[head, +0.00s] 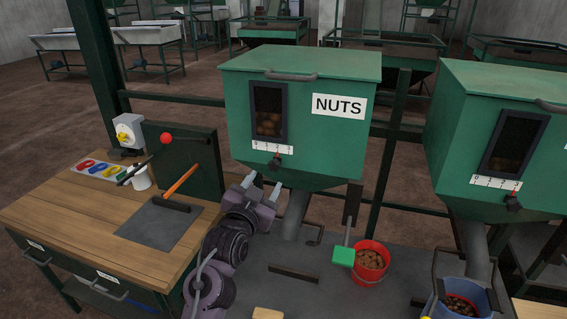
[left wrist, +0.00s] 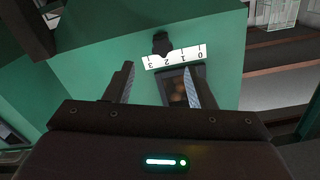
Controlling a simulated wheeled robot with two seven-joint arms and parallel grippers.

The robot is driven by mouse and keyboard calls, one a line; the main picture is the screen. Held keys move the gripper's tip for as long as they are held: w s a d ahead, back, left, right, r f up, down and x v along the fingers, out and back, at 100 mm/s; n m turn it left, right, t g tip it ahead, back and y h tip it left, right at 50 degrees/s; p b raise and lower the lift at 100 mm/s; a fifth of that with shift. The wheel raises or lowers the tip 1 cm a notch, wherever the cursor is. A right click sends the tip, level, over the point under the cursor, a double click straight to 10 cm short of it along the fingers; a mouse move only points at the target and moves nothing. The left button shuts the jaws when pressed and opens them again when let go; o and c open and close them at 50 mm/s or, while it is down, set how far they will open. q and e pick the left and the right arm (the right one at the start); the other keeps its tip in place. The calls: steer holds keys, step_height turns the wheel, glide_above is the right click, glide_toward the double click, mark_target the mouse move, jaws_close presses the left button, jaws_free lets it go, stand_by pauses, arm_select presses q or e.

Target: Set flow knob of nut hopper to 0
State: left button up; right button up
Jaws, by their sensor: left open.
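The nut hopper (head: 205,60) is a green box with a white NUTS label and a dark window with nuts behind it. Its flow knob (head: 275,162) is small and dark, under a white scale strip (head: 272,147) marked 0 to 3. In the left wrist view the scale (left wrist: 174,58) appears upside down, and the knob (left wrist: 162,43) sits by about the 2 mark; its exact setting is hard to read. My left gripper (head: 262,183) is open and empty, just below and in front of the knob. Its fingers (left wrist: 160,82) are apart, not touching the knob. My right gripper is not in view.
A second green hopper (head: 455,120) with its own knob (head: 513,203) stands at the right. A red bucket (head: 370,277) of nuts and a blue bucket (head: 492,301) stand below. A wooden workbench (head: 60,215) is at the left. The hopper's outlet pipe (head: 294,215) is beside my gripper.

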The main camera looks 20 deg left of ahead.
mark_target(273, 166)
arm_select(q)
steer(key=w, duration=0.1)
steer(key=w+p, duration=0.1)
steer(key=w, duration=0.1)
steer(key=shift+w+a+r+p, duration=0.2)
steer(key=shift+a+r+p, duration=0.05)
steer(key=shift+p, duration=0.05)
steer(key=w, duration=0.2)
steer(key=w+p, duration=0.1)
steer(key=shift+d+f, duration=0.25)
steer(key=shift+w, duration=0.25)
jaws_close()
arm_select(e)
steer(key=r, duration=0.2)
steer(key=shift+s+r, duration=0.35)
